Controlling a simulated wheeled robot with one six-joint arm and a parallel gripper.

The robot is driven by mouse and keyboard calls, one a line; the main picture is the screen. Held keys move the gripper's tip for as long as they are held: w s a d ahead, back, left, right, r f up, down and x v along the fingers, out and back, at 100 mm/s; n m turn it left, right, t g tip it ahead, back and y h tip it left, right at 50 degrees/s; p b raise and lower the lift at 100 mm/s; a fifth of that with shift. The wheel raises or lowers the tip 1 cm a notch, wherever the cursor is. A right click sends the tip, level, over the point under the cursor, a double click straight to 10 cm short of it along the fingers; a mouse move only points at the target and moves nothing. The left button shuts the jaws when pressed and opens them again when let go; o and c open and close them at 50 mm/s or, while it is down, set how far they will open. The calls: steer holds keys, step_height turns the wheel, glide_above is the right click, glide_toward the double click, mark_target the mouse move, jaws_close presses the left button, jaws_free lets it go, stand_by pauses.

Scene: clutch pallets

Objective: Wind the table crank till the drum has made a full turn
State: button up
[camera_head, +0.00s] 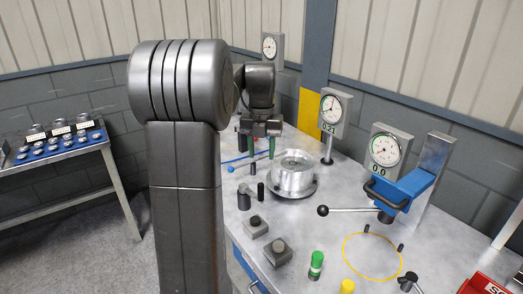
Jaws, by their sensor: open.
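The drum (293,178) is a silver cylinder on a round flange on the metal bench, and its top shows concentric rings. My gripper (257,148) is open and empty, behind and left of the drum, with its two fingers pointing down and apart. A small dark arm with upright posts (246,195) stands on the bench left of the drum; it may be the table crank, but I cannot tell for certain. My gripper is apart from it, farther back. Part of the bench's left side is hidden by my own arm.
A dial gauge (333,112) reads 0.21; another gauge (385,150) reads 0.0 beside a blue press (405,188) with a ball-ended lever (350,210). Dark blocks (278,252), a green cylinder (316,264) and a yellow ring (345,258) occupy the front. A side table (60,150) holds several parts.

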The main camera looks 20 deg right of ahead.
steer(key=shift+r, duration=0.1)
steer(key=shift+a, duration=0.15)
steer(key=c, duration=0.7)
steer(key=a+f+m+h+b, duration=0.1)
steer(key=a+m+b, duration=0.1)
steer(key=a+m, duration=0.1)
steer(key=w+a+f+m+h+b, duration=0.1)
steer(key=a+m+b, duration=0.1)
steer(key=a+m, duration=0.1)
steer(key=a+f+m+h+b, duration=0.1)
steer(key=a+f+m+h, duration=0.1)
steer(key=a+m, duration=0.2)
steer(key=shift+w+m+g+b, duration=0.2)
steer(key=shift+m+g+b, duration=0.1)
steer(key=shift+m+b, duration=0.15)
jaws_close()
steer(key=d+f+m, duration=0.1)
steer(key=d+f, duration=0.5)
steer(key=f, duration=0.3)
steer(key=shift+s+d+p, duration=0.3)
steer(key=shift+s, duration=0.15)
